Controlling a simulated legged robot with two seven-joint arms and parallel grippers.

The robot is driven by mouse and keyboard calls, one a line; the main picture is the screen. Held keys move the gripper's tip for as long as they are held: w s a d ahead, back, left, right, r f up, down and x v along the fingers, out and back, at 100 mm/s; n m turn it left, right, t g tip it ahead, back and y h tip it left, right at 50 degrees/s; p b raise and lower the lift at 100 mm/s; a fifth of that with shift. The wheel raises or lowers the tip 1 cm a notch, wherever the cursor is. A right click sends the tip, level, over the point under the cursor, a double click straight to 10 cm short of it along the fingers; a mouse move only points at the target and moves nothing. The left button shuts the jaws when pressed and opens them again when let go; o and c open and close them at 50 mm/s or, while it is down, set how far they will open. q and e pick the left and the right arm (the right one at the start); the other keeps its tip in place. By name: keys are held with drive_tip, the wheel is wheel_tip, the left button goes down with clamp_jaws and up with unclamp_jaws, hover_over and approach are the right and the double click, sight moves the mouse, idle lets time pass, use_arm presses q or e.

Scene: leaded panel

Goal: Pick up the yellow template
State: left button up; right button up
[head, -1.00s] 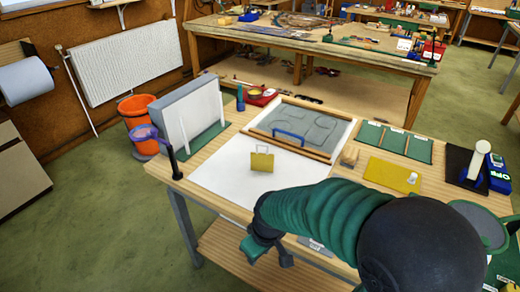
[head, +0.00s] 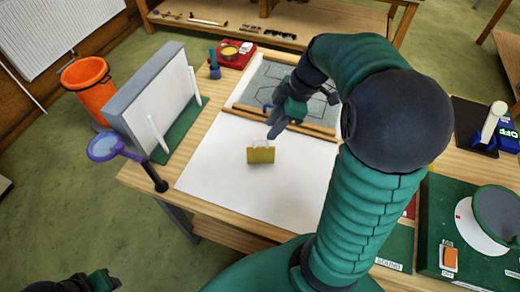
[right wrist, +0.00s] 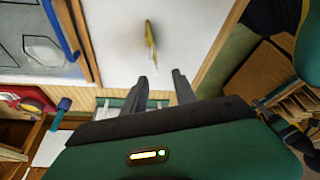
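The yellow template (head: 261,155) is a small plate with a handle along its top, on the white sheet (head: 225,185) on the bench. In the right wrist view the template (right wrist: 151,36) appears narrow, nearly edge-on, beyond the fingertips. My right gripper (head: 273,130) is just above and behind the template in the head view. Its two fingers (right wrist: 160,76) are apart with nothing between them. The template is clear of the fingers. My left gripper (head: 95,283) shows only partly at the bottom left, dark and away from the bench; its fingers are unclear.
A grey panel with lead lines (head: 285,92) lies in a wooden frame behind the sheet. A light box (head: 150,100) and a magnifier on a stand (head: 104,147) are at the left. A grinder (head: 490,220) is at the right. My right arm hides part of the bench.

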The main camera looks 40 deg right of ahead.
approach(258, 148)
drive_tip(key=a+f, duration=0.1)
drive_tip(key=a, duration=0.1)
drive_tip(key=w+f, duration=0.2)
drive_tip(key=shift+w+d+f, duration=0.15)
drive_tip(key=shift+d+f, duration=0.05)
drive_tip(key=shift+f, duration=0.2)
drive_tip(key=x, duration=0.3)
drive_tip(key=shift+s+f+p, duration=0.3)
drive_tip(key=shift+f+p, duration=0.1)
drive_tip(key=shift+w+a+f, duration=0.1)
drive_tip(key=shift+a+f, duration=0.05)
drive_tip(key=shift+f, duration=0.15)
drive_tip(key=shift+w+a+f, duration=0.1)
drive_tip(key=shift+w+a, duration=0.1)
drive_tip(key=shift+w, duration=0.05)
drive_tip(key=c, duration=0.4)
use_arm(q)
drive_tip(key=shift+w+d+r, duration=0.25)
drive_tip(key=shift+w+r, duration=0.05)
drive_tip(key=shift+w, duration=0.05)
use_arm(e)
drive_tip(key=shift+s+d, duration=0.1)
drive_tip(key=shift+d, duration=0.1)
clamp_jaws()
